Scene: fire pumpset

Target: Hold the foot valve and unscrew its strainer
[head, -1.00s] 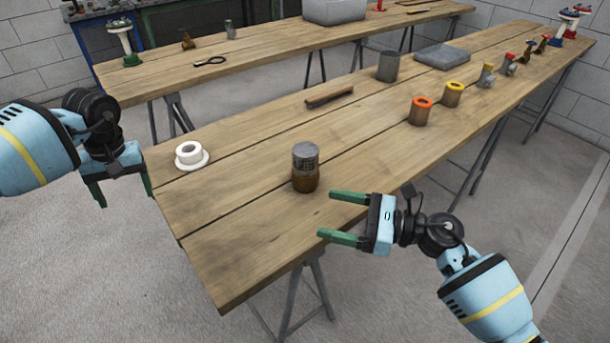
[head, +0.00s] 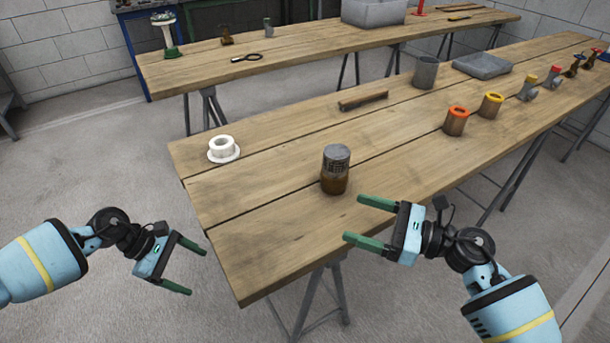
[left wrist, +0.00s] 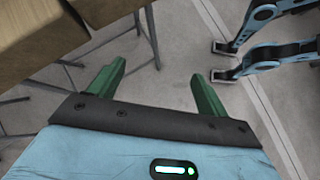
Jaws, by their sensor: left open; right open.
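The foot valve (head: 335,182) stands upright on the near wooden table, with a brown lower body. Its grey mesh strainer (head: 337,157) is on top. My right gripper (head: 354,218) is open and empty just right of and nearer than the valve, its fingers pointing left toward the table, not touching the valve. My left gripper (head: 198,270) is open and empty, off the table's left end over the floor. In the left wrist view its green fingers (left wrist: 155,82) are spread with only floor between them.
The near table (head: 270,235) holds a white tape roll (head: 222,149), a brown wooden-handled tool (head: 363,99), a grey cylinder (head: 425,72), orange-ringed (head: 456,121) and yellow-ringed (head: 490,105) cylinders, a grey tray (head: 482,65) and several valves. The table is clear around the foot valve.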

